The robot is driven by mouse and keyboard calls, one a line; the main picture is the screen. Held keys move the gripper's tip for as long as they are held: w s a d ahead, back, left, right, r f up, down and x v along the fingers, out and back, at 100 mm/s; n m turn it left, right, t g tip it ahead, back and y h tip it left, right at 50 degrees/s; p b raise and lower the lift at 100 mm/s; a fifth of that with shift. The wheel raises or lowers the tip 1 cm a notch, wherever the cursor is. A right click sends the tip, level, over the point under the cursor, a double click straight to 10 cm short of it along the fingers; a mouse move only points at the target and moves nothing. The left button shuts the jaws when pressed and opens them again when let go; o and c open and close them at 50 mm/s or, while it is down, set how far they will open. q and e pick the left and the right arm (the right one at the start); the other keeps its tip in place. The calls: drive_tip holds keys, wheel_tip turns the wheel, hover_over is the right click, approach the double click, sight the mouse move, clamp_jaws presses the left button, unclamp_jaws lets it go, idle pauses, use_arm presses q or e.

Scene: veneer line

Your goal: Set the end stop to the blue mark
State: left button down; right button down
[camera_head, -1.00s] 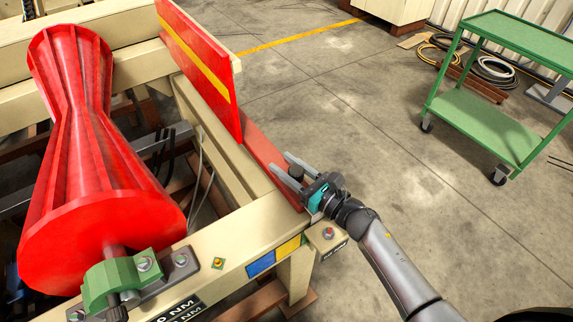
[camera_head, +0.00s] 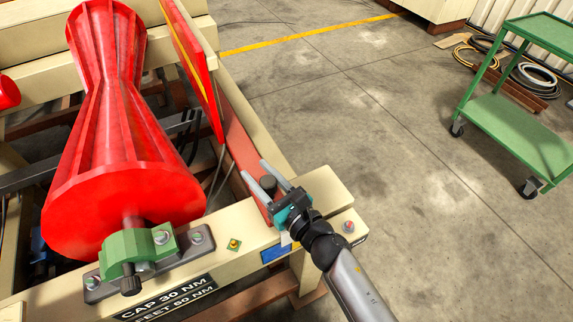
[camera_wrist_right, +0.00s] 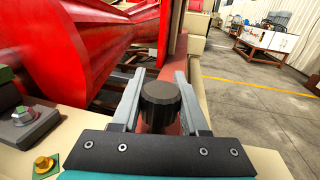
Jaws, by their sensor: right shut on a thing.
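The end stop is a red plate with a yellow stripe (camera_head: 195,80), on a red arm (camera_head: 238,145) that runs toward the frame's front beam. A black knob stands on this arm; it shows in the head view (camera_head: 268,185) and in the wrist view (camera_wrist_right: 160,106). My right gripper (camera_head: 255,169) is shut on the knob, one finger on each side. The blue mark (camera_head: 276,253) is on the front beam's face, just below the gripper. The yellow mark beside it is mostly hidden by my gripper. The arm's near end is hidden, so its exact alignment cannot be told. My left gripper is out of view.
A large red ribbed roller (camera_head: 125,175) with a green bearing block (camera_head: 138,250) lies left of the stop. A yellow-and-green bolt spot (camera_head: 234,244) sits on the cream beam (camera_head: 205,262). The floor to the right is clear up to a green cart (camera_head: 510,125).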

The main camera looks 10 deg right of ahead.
drive_tip(key=shift+s+a, duration=0.3)
drive_tip(key=shift+a, duration=0.45)
drive_tip(key=shift+s+a, duration=0.25)
drive_tip(key=shift+a, duration=0.45)
drive_tip(key=shift+c, duration=2.1)
unclamp_jaws()
drive_tip(key=shift+a, duration=0.1)
drive_tip(key=shift+s+d+f, duration=0.1)
drive_tip(key=shift+s+d, duration=0.35)
drive_tip(key=b+v, duration=0.2)
drive_tip(key=v, duration=1.2)
drive_tip(key=shift+b, duration=0.3)
drive_tip(key=shift+s, duration=0.1)
